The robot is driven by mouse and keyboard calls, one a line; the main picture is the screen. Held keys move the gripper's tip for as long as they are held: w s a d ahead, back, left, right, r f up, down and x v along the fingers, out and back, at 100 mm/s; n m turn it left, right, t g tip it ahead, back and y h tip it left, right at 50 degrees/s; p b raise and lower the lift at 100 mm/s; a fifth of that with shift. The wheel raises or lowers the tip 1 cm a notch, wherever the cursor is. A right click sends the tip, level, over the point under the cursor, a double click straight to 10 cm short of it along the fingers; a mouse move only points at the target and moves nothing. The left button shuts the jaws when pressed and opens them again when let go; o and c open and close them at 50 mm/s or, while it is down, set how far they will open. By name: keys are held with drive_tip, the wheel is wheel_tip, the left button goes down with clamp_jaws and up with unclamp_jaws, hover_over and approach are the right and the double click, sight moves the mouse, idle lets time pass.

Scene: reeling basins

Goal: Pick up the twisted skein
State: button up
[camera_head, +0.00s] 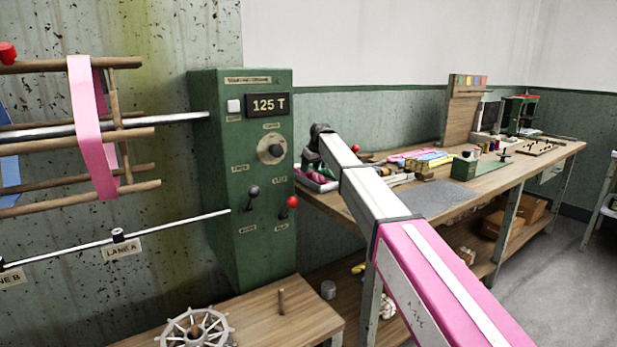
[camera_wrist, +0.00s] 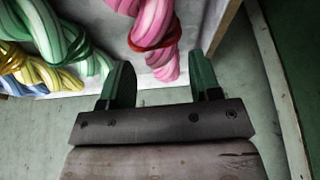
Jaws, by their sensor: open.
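Several twisted skeins lie close together in the wrist view. A pink skein (camera_wrist: 157,25) has a dark red tie around it, and its lower end lies between the two green fingers of my gripper (camera_wrist: 161,72). My gripper is open, with a finger on either side of that end; I cannot tell whether they touch it. A green skein (camera_wrist: 75,38) lies to the left, with a yellow skein (camera_wrist: 45,77) beside it. In the head view my gripper (camera_head: 312,160) is over a tray (camera_head: 318,187) at the bench's left end, and my arm hides part of it.
The skeins rest on a pale surface, with a wooden edge (camera_wrist: 228,28) at right. The workbench (camera_head: 500,165) holds coloured bundles (camera_head: 425,160) and a grey mat (camera_head: 440,198). A green control box (camera_head: 215,150) stands close to the left of my gripper.

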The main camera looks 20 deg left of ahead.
sight(309, 172)
drive_tip(key=x, duration=0.3)
drive_tip(key=shift+w+f, duration=0.1)
drive_tip(key=shift+f, duration=0.15)
drive_tip(key=c, duration=0.7)
drive_tip(key=shift+r, duration=0.1)
